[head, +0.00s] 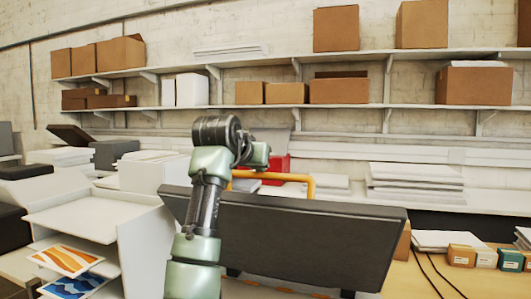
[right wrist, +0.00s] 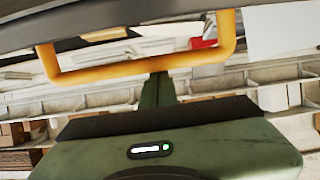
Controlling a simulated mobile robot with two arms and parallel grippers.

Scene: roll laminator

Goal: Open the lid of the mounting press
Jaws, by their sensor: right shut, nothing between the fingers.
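The press lid (head: 290,240) is a long dark slab standing tilted in the middle of the head view. Its orange U-shaped handle (head: 290,178) shows above its top edge, partly behind my arm. In the right wrist view the handle (right wrist: 140,68) crosses the upper picture, below the dark edge of the lid (right wrist: 60,25). My right gripper (right wrist: 160,82) is shut and empty, its fingers at the handle's bar; I cannot tell whether they touch. In the head view my arm rises before the lid and the gripper is hidden. My left gripper is not in view.
A white shelf unit (head: 85,222) with colourful prints stands left of the lid. Wall shelves (head: 380,52) hold cardboard boxes. Paper stacks (head: 415,183) lie behind, and small boxes (head: 485,258) stand on the wooden table (head: 420,280) at right.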

